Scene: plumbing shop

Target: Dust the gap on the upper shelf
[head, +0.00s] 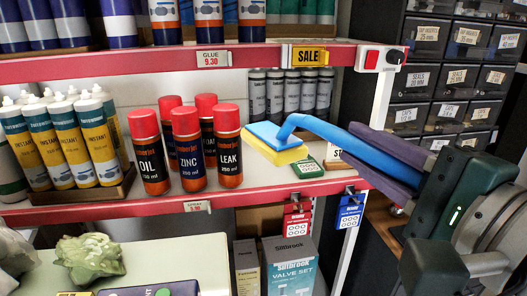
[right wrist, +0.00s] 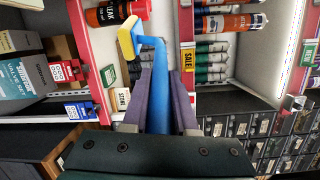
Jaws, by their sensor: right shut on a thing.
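A duster with a blue handle (head: 325,128) and a yellow pad (head: 277,152) is in my right gripper (head: 385,165). The purple fingers are shut on the handle; in the right wrist view the handle (right wrist: 159,90) runs between them to the yellow pad (right wrist: 126,42). The pad is over the shelf (head: 265,187) with the red edge, in the gap right of the red-capped LEAK can (head: 228,150). I cannot tell whether the pad touches the shelf board. My left gripper is not in view.
Red-capped spray cans and yellow-blue tubes (head: 72,145) fill the shelf's left. Grey cans (head: 290,97) stand behind the pad. A small green card (head: 307,170) lies close right of it. A shelf above (head: 150,65) limits height. Drawers (head: 465,75) stand at right.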

